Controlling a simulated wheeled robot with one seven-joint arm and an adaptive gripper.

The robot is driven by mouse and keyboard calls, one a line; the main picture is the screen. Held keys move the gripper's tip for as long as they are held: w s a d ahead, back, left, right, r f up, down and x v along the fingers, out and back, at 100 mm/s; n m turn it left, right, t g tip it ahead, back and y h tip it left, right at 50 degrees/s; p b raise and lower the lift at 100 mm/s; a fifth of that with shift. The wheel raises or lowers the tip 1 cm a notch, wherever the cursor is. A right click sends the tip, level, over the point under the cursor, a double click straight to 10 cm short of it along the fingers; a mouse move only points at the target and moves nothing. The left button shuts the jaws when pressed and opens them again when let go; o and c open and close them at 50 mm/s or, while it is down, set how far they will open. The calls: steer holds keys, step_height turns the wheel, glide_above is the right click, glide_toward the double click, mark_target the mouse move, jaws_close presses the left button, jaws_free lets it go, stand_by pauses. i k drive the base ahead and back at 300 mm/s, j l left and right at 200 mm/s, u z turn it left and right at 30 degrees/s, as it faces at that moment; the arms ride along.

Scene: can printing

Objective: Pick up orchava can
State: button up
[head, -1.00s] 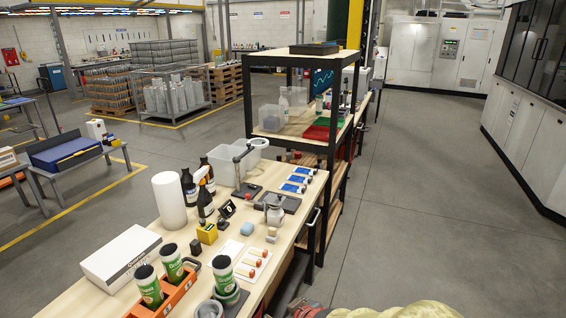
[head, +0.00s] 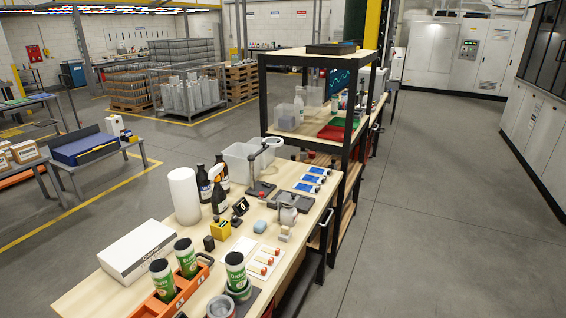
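Three green and white cans with dark tops stand near the front of the wooden workbench (head: 78,297). Two of them, a left can (head: 163,279) and a right can (head: 186,257), sit in an orange carrier (head: 190,288). The third can (head: 236,271) stands to the right on a dark round base. The can lettering is too small to read surely, so I cannot tell which is the orchava can. My gripper is not in view.
Beside the cans are a white box (head: 137,250), a grey cup (head: 221,307) and a card with red-tipped items (head: 262,262). Bottles and a white roll (head: 185,196) stand behind. A black shelf (head: 345,160) rises at the bench's far end. The right-hand floor is clear.

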mark_target(235, 261)
steer(key=u, duration=1.6)
steer(key=i+z, duration=0.25)
steer(key=i, duration=0.15)
steer(key=i+j+z, duration=0.2)
steer(key=i, duration=0.2)
